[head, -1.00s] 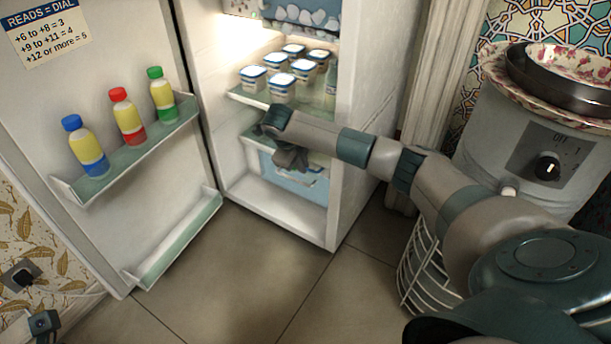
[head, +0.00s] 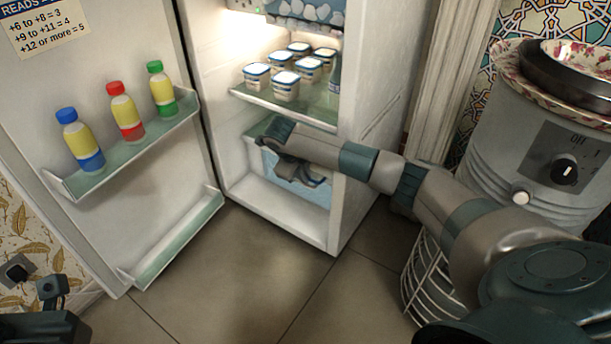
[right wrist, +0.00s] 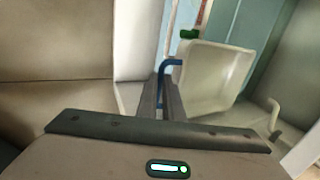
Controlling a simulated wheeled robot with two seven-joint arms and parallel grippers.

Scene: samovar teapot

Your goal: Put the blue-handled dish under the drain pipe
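My right gripper (head: 300,172) reaches into the lower compartment of the open fridge, below the glass shelf. In the right wrist view, its two fingers (right wrist: 162,98) are close together around a blue handle (right wrist: 170,63). The cream dish (right wrist: 212,80) beside the fingers appears to belong to this handle; the join is partly hidden. A thin pipe with a dark green end (right wrist: 190,34) shows behind the dish, perhaps the drain pipe; I cannot tell for sure. Part of my left arm shows at the lower left of the head view, but its fingers are out of frame.
The glass shelf (head: 290,103) with several white tubs is close above my right arm. The fridge door (head: 130,215) stands open on the left with three bottles. A pale handle-like piece (right wrist: 273,115) is right of the dish. A samovar (head: 490,150) stands right; the floor in front is clear.

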